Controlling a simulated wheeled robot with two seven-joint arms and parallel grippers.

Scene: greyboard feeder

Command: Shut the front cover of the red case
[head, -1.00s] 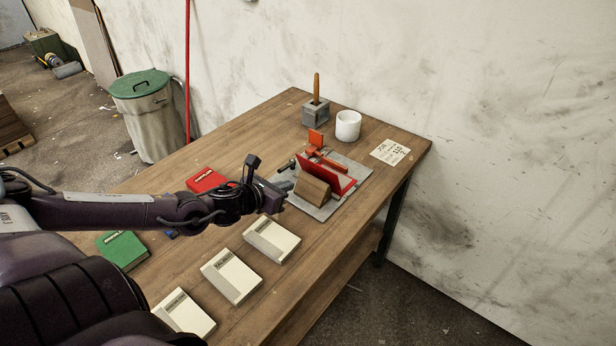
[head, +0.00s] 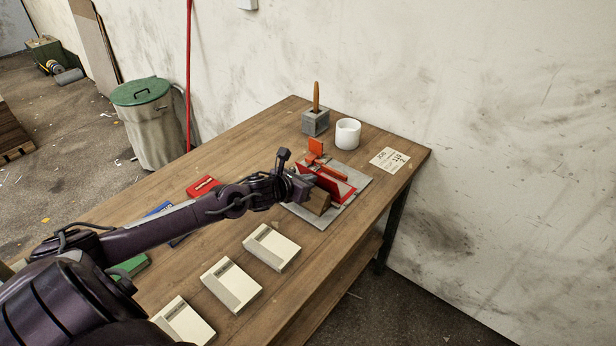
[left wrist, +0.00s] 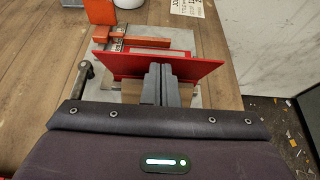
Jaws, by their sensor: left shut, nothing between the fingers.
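The red case (head: 336,188) sits in a fixture on a grey plate (head: 356,181). Its red cover stands up at a slant, and in the left wrist view the cover (left wrist: 204,68) spans the picture behind my fingers. My left gripper (head: 308,185) is shut and empty, directly in front of the cover. In the left wrist view its fingertips (left wrist: 160,70) overlap the cover; I cannot tell whether they touch it. A brown wooden block (head: 318,202) lies just below the gripper. My arm and gripper hide part of the case. My right gripper is not in view.
Orange clamp parts (head: 316,147) stand behind the case. A white cup (head: 348,133) and a grey holder (head: 315,122) are at the back. A flat red case (head: 203,187), a blue case (head: 157,209), a green case (head: 131,267) and white boxes (head: 271,247) lie on the table.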

